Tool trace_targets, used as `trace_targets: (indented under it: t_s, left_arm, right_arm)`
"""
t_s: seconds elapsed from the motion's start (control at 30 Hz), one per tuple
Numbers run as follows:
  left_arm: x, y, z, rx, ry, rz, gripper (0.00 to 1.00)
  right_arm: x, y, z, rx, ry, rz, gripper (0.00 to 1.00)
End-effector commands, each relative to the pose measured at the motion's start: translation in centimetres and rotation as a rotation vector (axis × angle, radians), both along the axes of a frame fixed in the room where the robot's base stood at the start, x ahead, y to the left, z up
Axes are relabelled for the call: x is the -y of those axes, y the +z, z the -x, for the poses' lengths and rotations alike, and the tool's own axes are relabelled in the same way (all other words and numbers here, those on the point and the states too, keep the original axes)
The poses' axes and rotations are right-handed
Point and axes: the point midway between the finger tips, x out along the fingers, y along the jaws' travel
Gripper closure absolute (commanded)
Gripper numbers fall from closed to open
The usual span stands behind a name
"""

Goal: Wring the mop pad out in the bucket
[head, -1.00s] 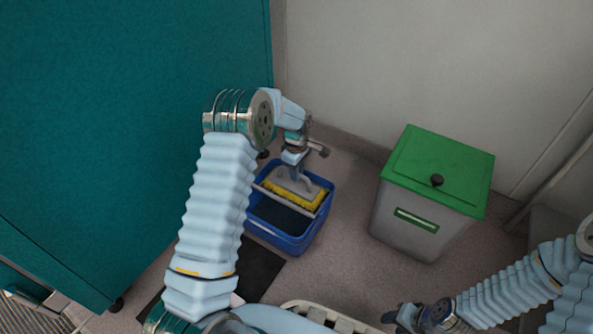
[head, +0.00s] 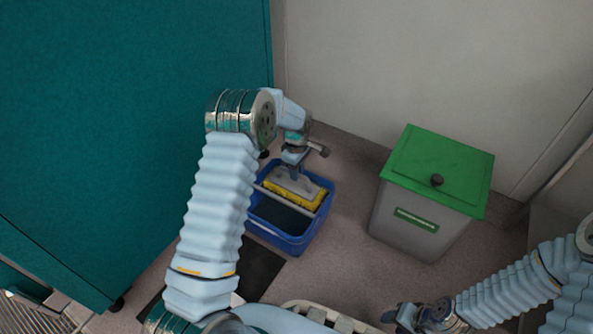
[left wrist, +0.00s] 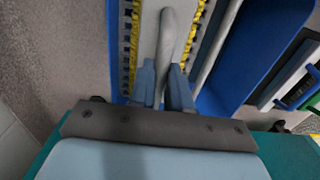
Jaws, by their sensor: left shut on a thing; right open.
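The blue bucket (head: 283,239) stands on the floor with dark contents inside and a pale bar across its top. The mop pad (head: 303,199), yellow-fringed under a grey plate, is over the far part of the bucket beside the bar. My left gripper (head: 293,163) is shut on the mop's grey handle, above the pad. In the left wrist view the fingers (left wrist: 165,85) close around the handle (left wrist: 174,35), with yellow fringe along both sides of the plate. Whether the pad touches water is hidden. My right gripper (head: 392,317) is open and empty, low at the right.
A grey bin with a green lid (head: 437,168) stands right of the bucket. A teal cabinet (head: 110,120) rises at the left and a pale wall (head: 400,60) at the back. A dark mat (head: 258,268) lies in front of the bucket. Floor between bucket and bin is clear.

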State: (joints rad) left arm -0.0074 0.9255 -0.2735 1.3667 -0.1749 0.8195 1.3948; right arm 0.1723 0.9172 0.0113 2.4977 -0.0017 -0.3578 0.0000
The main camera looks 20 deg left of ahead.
Motion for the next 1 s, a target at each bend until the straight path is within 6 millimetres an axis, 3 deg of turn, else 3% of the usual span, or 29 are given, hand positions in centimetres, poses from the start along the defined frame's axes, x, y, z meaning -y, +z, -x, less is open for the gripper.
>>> trace_targets:
  t_s: [1.0]
  left_arm:
    - [0.0,11.3,0.0,0.002,0.0,0.0,1.0]
  right_arm:
    - [0.0,7.7,0.3,-0.012,0.006,-0.001,0.57]
